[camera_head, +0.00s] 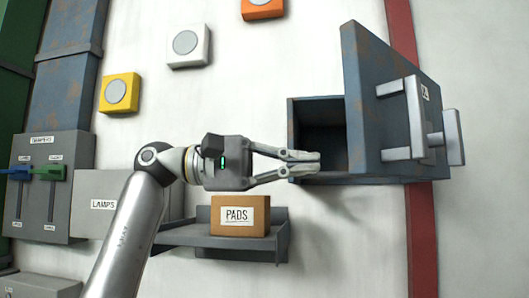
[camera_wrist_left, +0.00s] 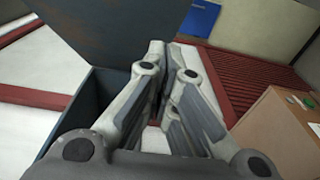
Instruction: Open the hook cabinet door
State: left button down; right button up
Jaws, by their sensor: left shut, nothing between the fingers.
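The hook cabinet (camera_head: 293,120) is a dark blue-grey box with rusty marks on the white wall. Its door (camera_head: 362,95) stands swung out towards the right, and the dark inside shows to the left of it. The door's outer face carries a grey handle (camera_head: 416,115) and a small white label. My left gripper (camera_head: 318,163) is shut and empty, with its fingertips in front of the opening's lower part, left of the door. Whether they touch the cabinet cannot be told. In the left wrist view the door (camera_wrist_left: 125,30) fills the upper left, beyond the fingers. My right gripper is out of view.
Below my left gripper is a grey shelf (camera_head: 220,242) with a brown box marked PADS (camera_head: 240,215). A LAMPS box (camera_head: 110,204) and a lever panel (camera_head: 55,145) are at left. Yellow, white and orange buttons sit above. A red stripe (camera_head: 420,230) runs beside the cabinet.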

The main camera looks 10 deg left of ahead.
pick_arm(q)
jog(key=s+d, duration=0.1)
jog(key=s+d+p, duration=0.1)
jog(key=d, duration=0.1)
jog(key=shift+s+d, duration=0.2)
jog(key=shift+s, duration=0.15)
